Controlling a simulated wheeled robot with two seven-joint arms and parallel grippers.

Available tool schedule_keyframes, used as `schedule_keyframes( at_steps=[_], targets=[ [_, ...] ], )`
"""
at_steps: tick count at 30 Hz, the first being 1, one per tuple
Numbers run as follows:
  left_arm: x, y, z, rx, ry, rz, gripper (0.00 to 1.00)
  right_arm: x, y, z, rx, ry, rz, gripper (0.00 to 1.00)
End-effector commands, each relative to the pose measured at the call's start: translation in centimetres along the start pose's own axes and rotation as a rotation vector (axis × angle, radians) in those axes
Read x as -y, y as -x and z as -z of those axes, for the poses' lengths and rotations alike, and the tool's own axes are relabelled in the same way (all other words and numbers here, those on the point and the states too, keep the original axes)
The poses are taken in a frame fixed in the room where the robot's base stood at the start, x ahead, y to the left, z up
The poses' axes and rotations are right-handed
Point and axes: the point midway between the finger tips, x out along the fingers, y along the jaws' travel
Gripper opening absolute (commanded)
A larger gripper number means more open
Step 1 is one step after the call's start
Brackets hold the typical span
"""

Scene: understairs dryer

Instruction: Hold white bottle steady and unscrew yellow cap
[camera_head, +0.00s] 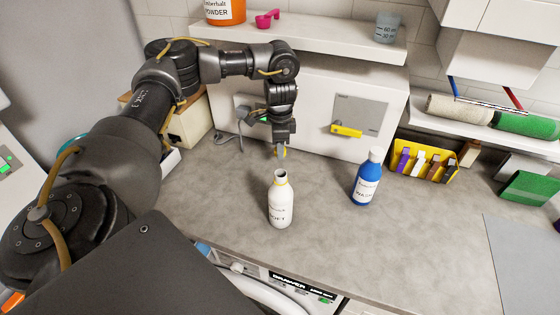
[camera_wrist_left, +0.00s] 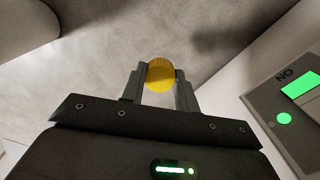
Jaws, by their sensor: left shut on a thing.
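The white bottle (camera_head: 281,203) stands upright on the grey counter with its neck open and a yellow ring around the neck. My left gripper (camera_head: 281,152) is above and just behind the bottle's mouth, apart from it. It is shut on the yellow cap (camera_wrist_left: 160,74), which shows between the two fingers in the left wrist view (camera_wrist_left: 160,90). In the head view only a little yellow shows at the fingertips. My right gripper is not in view, and nothing is seen holding the bottle.
A blue bottle (camera_head: 367,178) with a white cap stands to the right on the counter (camera_head: 330,235). A white box with a yellow handle (camera_head: 346,131) stands behind. A yellow rack (camera_head: 424,163) is at the right. A shelf (camera_head: 330,42) hangs above. Counter around the white bottle is clear.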

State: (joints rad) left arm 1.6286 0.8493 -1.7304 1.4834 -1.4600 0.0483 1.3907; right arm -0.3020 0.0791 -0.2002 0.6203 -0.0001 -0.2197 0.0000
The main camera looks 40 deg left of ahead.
Motion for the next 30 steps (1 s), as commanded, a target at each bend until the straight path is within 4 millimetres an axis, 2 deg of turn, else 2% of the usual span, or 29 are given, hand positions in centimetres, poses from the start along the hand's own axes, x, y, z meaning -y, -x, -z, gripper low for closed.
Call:
schedule_keyframes(
  at_steps=[1,3,10,15,18,30],
  targets=[
    [-0.1,-1.0,0.0,0.001,0.001,-0.003,0.03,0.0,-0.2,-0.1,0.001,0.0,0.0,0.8],
    [-0.1,-1.8,0.0,0.0,0.0,-0.002,0.03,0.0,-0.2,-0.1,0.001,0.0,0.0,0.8],
    [0.0,-2.5,0.1,-0.001,0.0,0.0,0.03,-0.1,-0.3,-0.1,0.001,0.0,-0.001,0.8],
    [-0.1,-5.2,0.0,0.0,0.0,-0.003,0.03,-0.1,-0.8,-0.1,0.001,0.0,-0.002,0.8],
    [-0.1,-6.2,0.1,0.0,0.001,-0.002,0.03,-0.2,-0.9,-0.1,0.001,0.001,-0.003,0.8],
    [-0.1,-6.6,0.1,0.0,0.0,0.0,0.03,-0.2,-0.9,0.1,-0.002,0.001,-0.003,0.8]
  ],
)
